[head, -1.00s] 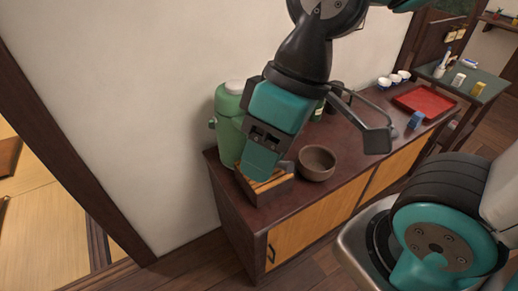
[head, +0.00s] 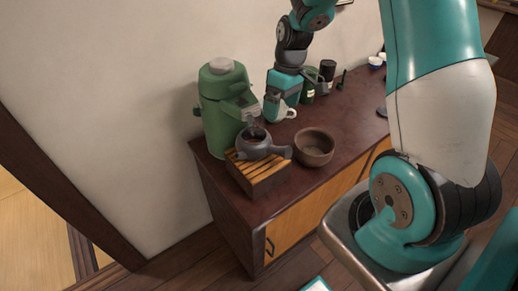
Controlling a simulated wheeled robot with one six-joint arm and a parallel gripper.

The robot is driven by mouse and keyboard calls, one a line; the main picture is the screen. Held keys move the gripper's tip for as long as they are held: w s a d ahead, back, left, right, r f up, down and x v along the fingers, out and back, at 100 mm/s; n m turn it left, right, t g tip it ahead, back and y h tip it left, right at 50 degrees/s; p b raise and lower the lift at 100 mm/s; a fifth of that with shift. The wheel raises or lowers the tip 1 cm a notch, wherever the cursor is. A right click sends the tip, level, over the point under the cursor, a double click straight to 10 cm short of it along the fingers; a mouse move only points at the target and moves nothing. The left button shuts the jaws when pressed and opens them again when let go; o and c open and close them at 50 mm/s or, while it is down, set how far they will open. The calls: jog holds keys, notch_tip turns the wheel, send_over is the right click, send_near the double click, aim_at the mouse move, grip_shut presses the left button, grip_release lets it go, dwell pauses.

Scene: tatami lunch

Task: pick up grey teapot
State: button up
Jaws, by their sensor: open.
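The grey teapot (head: 257,147) sits upright on a slatted wooden stand (head: 262,178) near the left end of the dark cabinet top. Its side handle points right. It is below the spout of the green dispenser (head: 218,118). My gripper (head: 297,103) is open, beyond the teapot and slightly to its right, apart from it. A small white cup (head: 289,113) shows by the gripper's teal finger; I cannot tell whether they touch.
A brown bowl (head: 315,148) stands close to the right of the teapot handle. A green canister (head: 308,88) and a dark canister (head: 327,69) stand by the wall, near my gripper. The cabinet top (head: 355,125) is clear right of the bowl.

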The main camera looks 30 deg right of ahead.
aim_at(270, 147)
jog(key=f, duration=0.3)
jog(key=a+f+p, duration=0.1)
jog(key=f, duration=0.2)
jog(key=a+f, duration=0.1)
jog(key=f, duration=0.2)
jog(key=shift+s+f, duration=0.3)
jog(key=shift+w+a+f+p, duration=0.15)
jog(key=shift+f+p, duration=0.15)
jog(key=shift+f, duration=0.55)
jog(key=shift+s+a+f+p, duration=0.1)
jog(key=shift+a+f+p, duration=0.15)
jog(key=shift+f, duration=0.55)
jog(key=shift+w+a+f+p, duration=0.1)
jog(key=shift+f+p, duration=0.25)
jog(key=shift+f, duration=0.5)
grip_shut()
jog(key=shift+r, duration=0.2)
jog(key=shift+r+b, duration=0.6)
jog(key=shift+r, duration=0.9)
jog(key=s+p, duration=0.6)
jog(key=s, duration=1.1)
jog(key=shift+s+d, duration=0.3)
jog(key=shift+s, duration=0.05)
